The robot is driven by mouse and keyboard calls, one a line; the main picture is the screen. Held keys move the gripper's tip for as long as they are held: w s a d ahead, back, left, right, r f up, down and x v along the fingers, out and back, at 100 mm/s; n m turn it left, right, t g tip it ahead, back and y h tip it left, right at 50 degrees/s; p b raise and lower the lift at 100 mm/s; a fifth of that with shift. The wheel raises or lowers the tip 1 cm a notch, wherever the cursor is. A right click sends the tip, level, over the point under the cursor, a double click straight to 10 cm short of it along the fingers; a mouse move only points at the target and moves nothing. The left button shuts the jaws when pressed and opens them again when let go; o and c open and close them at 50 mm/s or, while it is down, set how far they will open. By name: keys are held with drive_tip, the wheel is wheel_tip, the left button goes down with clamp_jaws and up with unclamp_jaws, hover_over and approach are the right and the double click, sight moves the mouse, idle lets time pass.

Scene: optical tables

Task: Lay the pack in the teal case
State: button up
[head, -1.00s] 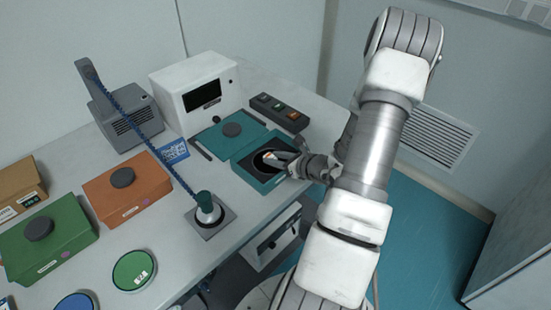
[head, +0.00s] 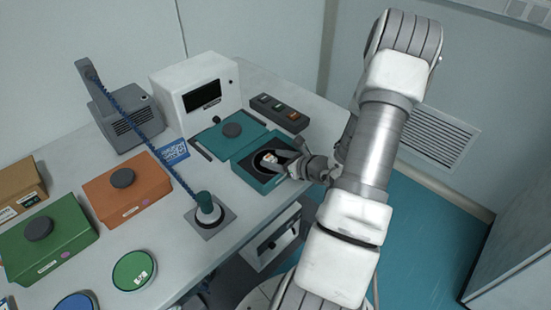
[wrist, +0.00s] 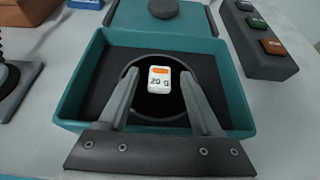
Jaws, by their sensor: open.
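The teal case (head: 253,179) stands on the table with its lid (head: 214,143) folded open behind it. In the wrist view the case (wrist: 73,91) has a dark lining with a round black recess. The pack (wrist: 160,80), small and white with an orange band and the print "20 g", lies inside the case over the recess. In the head view the pack (head: 268,158) is small and partly hidden by the gripper. My gripper (wrist: 160,72) is open, its fingers reaching into the case on either side of the pack, with gaps between fingers and pack.
A grey box with coloured buttons (head: 278,112) is beside the case, and a white instrument (head: 196,90) stands behind. A tethered green-topped piece (head: 207,208) is on a grey plate at left. Orange (head: 127,191) and green (head: 48,240) cases stand further left.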

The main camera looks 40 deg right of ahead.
drive_tip(key=v, duration=1.2)
drive_tip(key=w+a+r+n+g+y, duration=0.1)
drive_tip(key=a+r+n+g+y, duration=0.2)
drive_tip(key=a+r+n, duration=0.35)
drive_tip(key=w+a+r+n+g+y, duration=0.1)
drive_tip(key=a+r+n+g+y, duration=0.2)
drive_tip(key=a+n, duration=0.65)
drive_tip(key=s+a+r+n+g+h, duration=0.1)
drive_tip(key=s+a+r+n+h, duration=0.6)
drive_tip(key=r+n, duration=0.6)
drive_tip(key=s+a+n, duration=0.2)
drive_tip(key=a+n, duration=0.1)
drive_tip(key=n, duration=0.2)
drive_tip(key=shift+h, duration=0.4)
drive_tip(key=shift+s+r, duration=0.1)
drive_tip(key=shift+s, duration=0.15)
